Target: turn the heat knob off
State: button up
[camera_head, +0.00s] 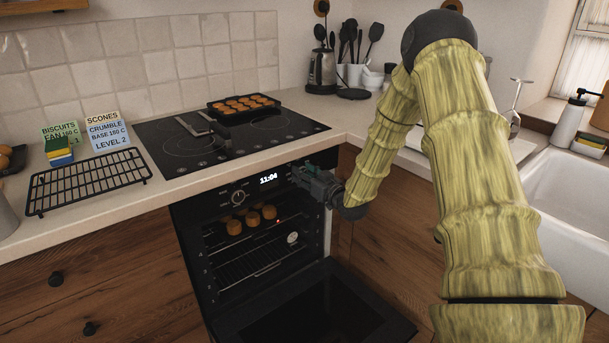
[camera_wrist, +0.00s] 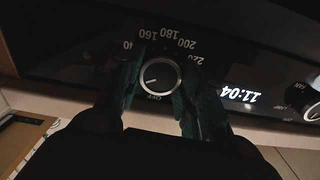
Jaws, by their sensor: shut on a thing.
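The heat knob (camera_wrist: 160,77) is a round dark knob with a pale rim, in the middle of the wrist view. Numbers from about 140 to 220 ring its far side, and OFF is printed just below it in the picture. A short pale mark on its face points left and slightly down, away from the OFF print. My gripper (camera_wrist: 157,82) has one finger on each side of the knob and is shut on it. In the head view my gripper (camera_head: 301,174) is at the right end of the oven's control panel and hides the knob.
The fan knob (camera_head: 238,197) and the 11:04 display (camera_head: 268,179) are left of my gripper on the panel. The oven door (camera_head: 318,311) hangs open below, with several brown baked items (camera_head: 252,218) inside. The hob (camera_head: 180,142) and a baking tray (camera_head: 244,107) are above.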

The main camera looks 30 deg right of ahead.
jog(key=n+b, duration=0.3)
jog(key=n, duration=0.9)
jog(key=shift+f, duration=0.2)
jog(key=shift+d, duration=0.1)
dwell(0.4)
jog(key=o, duration=0.8)
jog(key=shift+d, duration=0.1)
jog(key=shift+c, duration=0.2)
jog(key=shift+r, duration=0.1)
jog(key=shift+s+a, duration=0.1)
jog(key=shift+a, duration=0.1)
jog(key=s+d, duration=0.1)
jog(key=s, duration=1)
jog(key=shift+s, duration=0.4)
